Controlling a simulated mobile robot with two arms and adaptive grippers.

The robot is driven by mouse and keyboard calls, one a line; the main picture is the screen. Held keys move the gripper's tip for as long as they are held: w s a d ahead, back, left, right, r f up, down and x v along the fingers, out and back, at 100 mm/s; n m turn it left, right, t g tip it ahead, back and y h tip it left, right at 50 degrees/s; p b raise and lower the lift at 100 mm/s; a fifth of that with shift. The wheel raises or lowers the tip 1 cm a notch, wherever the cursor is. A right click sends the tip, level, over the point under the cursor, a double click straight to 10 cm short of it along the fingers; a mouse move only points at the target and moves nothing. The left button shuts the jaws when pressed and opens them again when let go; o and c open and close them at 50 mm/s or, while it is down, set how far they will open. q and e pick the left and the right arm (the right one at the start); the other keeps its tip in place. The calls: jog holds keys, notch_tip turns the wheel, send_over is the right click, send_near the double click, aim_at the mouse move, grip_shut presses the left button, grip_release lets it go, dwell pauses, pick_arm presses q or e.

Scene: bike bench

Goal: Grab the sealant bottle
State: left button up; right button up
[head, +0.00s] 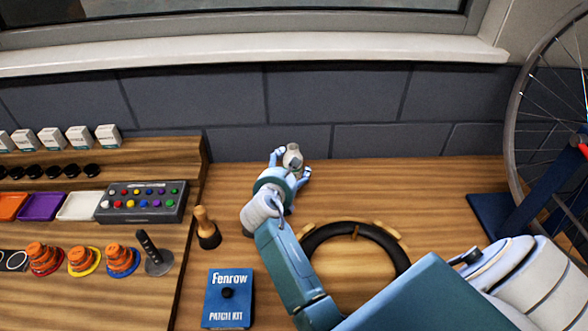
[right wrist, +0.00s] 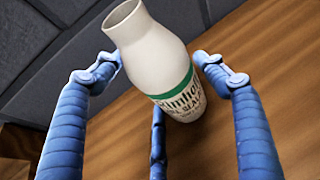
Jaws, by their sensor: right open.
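The sealant bottle (right wrist: 150,55) is white with a green band and dark lettering. In the right wrist view it is between the fingers of my right gripper (right wrist: 157,75), which are open around it, with gaps visible at the sides. In the head view the bottle (head: 292,157) stands near the back of the bench by the wall, and my right gripper (head: 290,168) reaches it from the front, one finger on each side. The lower part of the bottle is partly hidden by the gripper in the head view. My left gripper is not in view.
A blue patch kit box (head: 227,300), a wooden-handled tool (head: 206,228) and a black ring (head: 355,238) with tan pieces lie on the bench (head: 430,185). A raised wooden panel with buttons and knobs (head: 140,202) is at left. A wheel (head: 545,120) stands at right.

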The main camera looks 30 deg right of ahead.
jog(key=shift+s+a, duration=0.1)
jog(key=shift+c, duration=1.3)
jog(key=c, duration=0.9)
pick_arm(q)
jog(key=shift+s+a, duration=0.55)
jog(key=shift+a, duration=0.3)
pick_arm(e)
jog(key=shift+o, duration=0.2)
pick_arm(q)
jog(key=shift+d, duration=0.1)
pick_arm(e)
jog(key=shift+f, duration=0.1)
